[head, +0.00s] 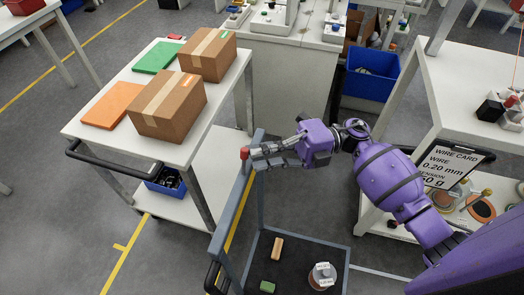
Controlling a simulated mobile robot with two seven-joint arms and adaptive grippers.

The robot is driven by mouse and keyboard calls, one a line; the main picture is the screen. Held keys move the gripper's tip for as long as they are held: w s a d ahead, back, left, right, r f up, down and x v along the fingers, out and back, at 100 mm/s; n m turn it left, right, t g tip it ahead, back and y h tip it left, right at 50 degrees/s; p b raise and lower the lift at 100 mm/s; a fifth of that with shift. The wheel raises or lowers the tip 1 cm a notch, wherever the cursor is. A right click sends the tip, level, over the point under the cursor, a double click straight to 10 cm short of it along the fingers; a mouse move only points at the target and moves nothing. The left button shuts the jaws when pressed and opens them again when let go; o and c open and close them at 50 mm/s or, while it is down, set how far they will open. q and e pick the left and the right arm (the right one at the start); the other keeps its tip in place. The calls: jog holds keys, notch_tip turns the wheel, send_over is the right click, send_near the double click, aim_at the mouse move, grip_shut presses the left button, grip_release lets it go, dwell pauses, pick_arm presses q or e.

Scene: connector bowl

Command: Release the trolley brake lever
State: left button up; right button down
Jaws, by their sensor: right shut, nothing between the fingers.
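A small red knob (244,153), which looks like the brake lever's end, shows at the upper end of the blue-grey frame of a low trolley (233,212). The trolley has a dark deck. My right gripper (256,157) reaches in from the right, over the trolley frame, with its fingers pointing left. Its fingers are shut with nothing between them, and their tips are right beside the red knob. I cannot tell whether they touch it. The lever's shaft is hidden or too small to make out. My left gripper is not in view.
An orange block (277,248), a green block (267,287) and a round grey item (321,276) lie on the deck. A white cart (207,124) with cardboard boxes (168,106) stands left. A white bench (470,75) with a sign (455,167) stands right.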

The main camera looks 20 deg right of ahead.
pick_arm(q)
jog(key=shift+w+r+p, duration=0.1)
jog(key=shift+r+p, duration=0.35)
pick_arm(e)
jog(key=s+n+h, duration=0.1)
jog(key=n, duration=0.1)
jog(key=s+a+r+n+h, duration=0.1)
jog(key=n, duration=0.1)
jog(key=shift+a+h, duration=0.2)
jog(key=shift+h, duration=0.2)
jog(key=shift+d, duration=0.15)
